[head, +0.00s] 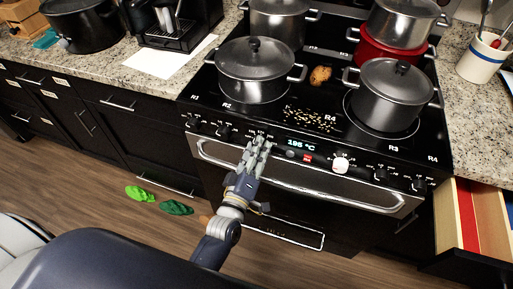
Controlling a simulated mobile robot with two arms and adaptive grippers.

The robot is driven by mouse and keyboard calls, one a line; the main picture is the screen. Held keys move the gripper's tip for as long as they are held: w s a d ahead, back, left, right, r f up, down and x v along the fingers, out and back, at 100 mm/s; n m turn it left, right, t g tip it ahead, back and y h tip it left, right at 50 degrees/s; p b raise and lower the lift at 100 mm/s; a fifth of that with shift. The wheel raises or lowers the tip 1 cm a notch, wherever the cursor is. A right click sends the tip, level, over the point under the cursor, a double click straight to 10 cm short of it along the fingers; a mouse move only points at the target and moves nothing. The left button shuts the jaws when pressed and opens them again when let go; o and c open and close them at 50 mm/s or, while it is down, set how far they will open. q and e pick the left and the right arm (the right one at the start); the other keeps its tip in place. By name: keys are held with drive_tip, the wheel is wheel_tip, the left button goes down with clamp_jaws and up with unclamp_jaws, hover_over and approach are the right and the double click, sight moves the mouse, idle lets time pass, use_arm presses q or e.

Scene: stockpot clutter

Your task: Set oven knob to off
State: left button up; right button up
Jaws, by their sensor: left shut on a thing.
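The oven (300,185) has a black front panel with a row of knobs and a lit display (301,144) that seems to read 196 °C. My left gripper (258,146) is at this panel, just left of the display. Its fingers are shut on a knob there, which they hide almost fully, so I cannot read its setting. Other dark knobs show at the left (224,132) and right (380,174) of the panel. My right gripper is not in view.
Lidded pots (254,72) (391,95) and a red pot (388,54) stand on the cooktop, with a potato (320,75) and scattered bits (309,119) between. A white round item (340,163) sits on the panel. An open drawer (466,215) juts out right. Green slippers (176,207) lie on the floor.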

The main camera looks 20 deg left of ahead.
use_arm(q)
drive_tip(key=n, duration=0.4)
drive_tip(key=n+y, duration=0.1)
drive_tip(key=n, duration=0.4)
drive_tip(key=shift+d+r+p, duration=0.1)
drive_tip(key=shift+r+p, duration=0.1)
drive_tip(key=shift+p, duration=0.15)
drive_tip(key=shift+n, duration=0.4)
drive_tip(key=o, duration=1.1)
drive_tip(key=shift+w+f, duration=0.1)
drive_tip(key=shift+c, duration=0.2)
drive_tip(key=s, duration=1.2)
drive_tip(key=shift+d+f, duration=0.2)
drive_tip(key=shift+f, duration=0.1)
